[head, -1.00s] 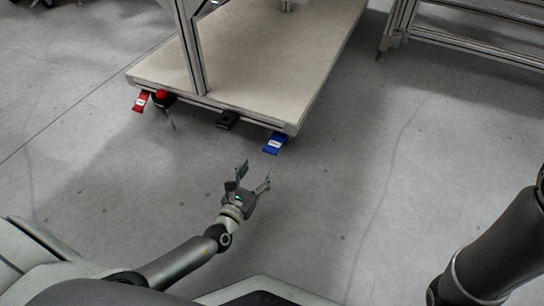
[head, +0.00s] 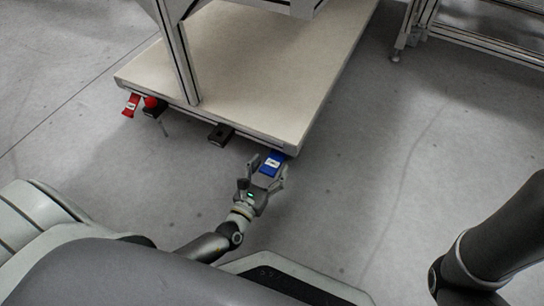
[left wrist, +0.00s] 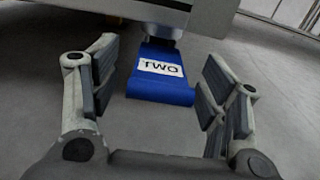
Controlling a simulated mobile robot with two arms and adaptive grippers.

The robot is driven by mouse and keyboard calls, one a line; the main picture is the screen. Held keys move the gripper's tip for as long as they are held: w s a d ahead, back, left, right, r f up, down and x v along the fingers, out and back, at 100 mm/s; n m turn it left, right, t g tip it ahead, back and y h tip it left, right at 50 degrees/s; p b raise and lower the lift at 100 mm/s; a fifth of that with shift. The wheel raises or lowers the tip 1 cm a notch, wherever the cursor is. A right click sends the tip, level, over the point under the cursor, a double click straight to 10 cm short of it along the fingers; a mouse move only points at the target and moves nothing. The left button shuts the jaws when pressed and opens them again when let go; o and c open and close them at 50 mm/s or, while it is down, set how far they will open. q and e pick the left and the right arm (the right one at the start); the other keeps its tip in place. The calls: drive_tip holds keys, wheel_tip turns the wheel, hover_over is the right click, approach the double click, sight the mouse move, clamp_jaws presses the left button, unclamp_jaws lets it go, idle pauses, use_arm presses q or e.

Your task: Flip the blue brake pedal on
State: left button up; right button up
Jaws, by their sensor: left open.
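The blue brake pedal (head: 272,164) sticks out from the near right corner of the cart's low platform. In the left wrist view the pedal (left wrist: 161,80) bears a white label reading TWO and slopes down toward me. My left gripper (head: 264,172) is open around the pedal's near end in the head view. In the left wrist view its fingers (left wrist: 160,92) stand apart on both sides of the pedal, with a gap on each side. My right gripper is out of view; only part of that arm shows at the right.
The cart's beige platform (head: 270,85) lies above the pedal. A red pedal (head: 131,105) and a black pedal (head: 220,135) stick out along the same edge. A metal frame (head: 480,40) stands at the top right. The grey floor to the right is clear.

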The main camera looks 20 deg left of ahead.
use_arm(q)
drive_tip(key=shift+w, duration=0.1)
drive_tip(key=c, duration=1.3)
drive_tip(key=f+t+b, duration=0.1)
drive_tip(key=b, duration=0.3)
drive_tip(key=shift+c, duration=0.2)
drive_tip(key=shift+b, duration=0.45)
drive_tip(key=shift+r, duration=0.1)
